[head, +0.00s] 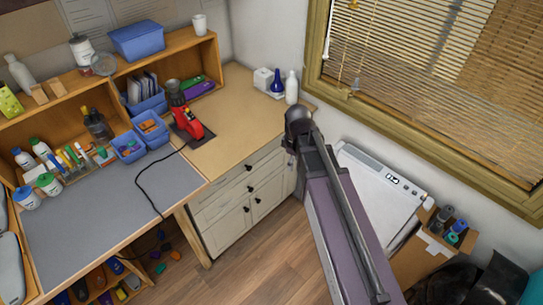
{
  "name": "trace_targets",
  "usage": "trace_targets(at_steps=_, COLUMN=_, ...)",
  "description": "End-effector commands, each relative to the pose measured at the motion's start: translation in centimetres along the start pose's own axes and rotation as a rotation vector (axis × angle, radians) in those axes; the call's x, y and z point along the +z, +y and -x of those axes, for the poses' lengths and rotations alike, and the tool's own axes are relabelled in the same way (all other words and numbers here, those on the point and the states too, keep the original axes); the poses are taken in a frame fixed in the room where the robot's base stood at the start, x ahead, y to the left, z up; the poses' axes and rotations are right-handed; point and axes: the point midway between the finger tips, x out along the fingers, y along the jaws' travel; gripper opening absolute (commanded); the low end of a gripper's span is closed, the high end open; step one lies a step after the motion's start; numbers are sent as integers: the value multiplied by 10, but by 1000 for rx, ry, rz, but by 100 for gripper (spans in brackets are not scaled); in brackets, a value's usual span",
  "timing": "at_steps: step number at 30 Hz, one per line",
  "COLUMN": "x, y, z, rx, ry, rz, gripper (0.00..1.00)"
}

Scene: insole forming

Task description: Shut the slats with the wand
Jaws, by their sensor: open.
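The window blind (420,60) hangs in a wooden frame at the upper right of the head view. Its thin horizontal slats show pale and brown areas between them, so they look at least partly open. A slim white wand (328,38) hangs at the blind's left side, close to the frame, its top cut off by the picture edge. Thin cords with small tan pulls (354,5) hang just right of it. My arm rises from the bottom edge to a dark joint below and left of the window. I cannot make out my gripper's fingers.
A wooden counter (240,95) with a white bottle (291,88) stands left of the window. Below the sill (430,145) are a white panel-shaped appliance (375,190) and a cardboard box (425,255) of rolls. A cluttered desk (110,215) fills the left.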

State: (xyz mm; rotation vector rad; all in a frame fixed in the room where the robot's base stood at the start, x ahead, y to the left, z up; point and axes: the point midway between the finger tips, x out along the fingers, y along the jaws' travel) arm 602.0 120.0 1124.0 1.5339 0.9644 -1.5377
Motion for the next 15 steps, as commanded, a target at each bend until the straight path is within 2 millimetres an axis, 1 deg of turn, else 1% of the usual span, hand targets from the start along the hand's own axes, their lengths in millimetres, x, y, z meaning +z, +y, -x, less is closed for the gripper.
trace_targets(at_steps=1, x=17, y=-1, z=-17, rx=1, ry=0, rz=-97, gripper=61)
trace_targets(at_steps=3, x=34, y=0, z=-28, rx=1, ry=0, rz=-235, gripper=61)
trace_targets(at_steps=9, x=82, y=-1, z=-60, rx=3, ry=0, rz=-624, gripper=61)
trace_targets(at_steps=12, x=102, y=-2, z=-72, rx=4, ry=1, rz=-796, gripper=61)
trace_targets(at_steps=15, x=118, y=-4, z=-82, rx=5, ry=1, rz=-935, gripper=61)
